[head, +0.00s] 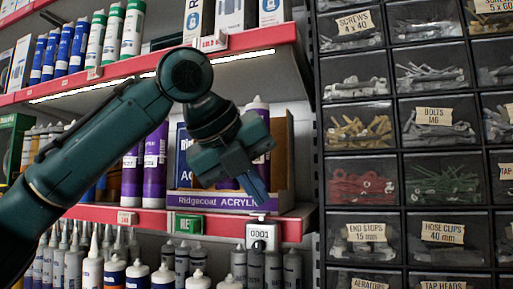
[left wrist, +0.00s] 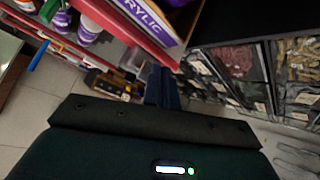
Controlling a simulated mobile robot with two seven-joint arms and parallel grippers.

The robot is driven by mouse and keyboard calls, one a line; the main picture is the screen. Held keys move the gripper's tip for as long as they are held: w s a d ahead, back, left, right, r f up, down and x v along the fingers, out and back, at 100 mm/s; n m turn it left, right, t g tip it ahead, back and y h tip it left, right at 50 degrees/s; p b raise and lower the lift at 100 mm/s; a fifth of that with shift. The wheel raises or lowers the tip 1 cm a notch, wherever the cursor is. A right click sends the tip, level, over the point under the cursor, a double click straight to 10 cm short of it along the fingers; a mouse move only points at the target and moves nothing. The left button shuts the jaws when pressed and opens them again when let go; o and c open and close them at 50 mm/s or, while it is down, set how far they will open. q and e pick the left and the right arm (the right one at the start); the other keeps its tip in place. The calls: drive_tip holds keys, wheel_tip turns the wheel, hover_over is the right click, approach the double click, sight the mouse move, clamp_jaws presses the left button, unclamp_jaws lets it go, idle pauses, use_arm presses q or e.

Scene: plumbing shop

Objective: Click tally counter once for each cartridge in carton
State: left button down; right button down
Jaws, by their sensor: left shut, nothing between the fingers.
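The tally counter (head: 262,238) is a small white device on the red shelf edge, and its display reads 0001. The carton (head: 215,201), with a purple band marked "Ridgecoat ACRYLIC", stands on the shelf above it. A purple cartridge (head: 258,106) rises in the carton; my arm hides much of the inside, so the number of cartridges cannot be told. The carton's printed front also shows in the left wrist view (left wrist: 150,22). My left gripper (head: 260,197) is shut and empty, pointing down in front of the carton, a little above the counter. My right gripper is out of view.
Purple cartridges (head: 155,165) stand left of the carton. A green label (head: 188,224) is on the shelf edge left of the counter. More cartridges (head: 92,268) fill the lower shelf. Bins of fasteners (head: 362,183) stand at the right.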

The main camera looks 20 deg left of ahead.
sight(255, 212)
use_arm(q)
drive_tip(key=shift+f, duration=0.55)
idle(0.4)
drive_tip(key=shift+r, duration=0.1)
drive_tip(key=shift+r+p, duration=0.8)
drive_tip(key=shift+r, duration=0.1)
drive_tip(key=shift+r, duration=3)
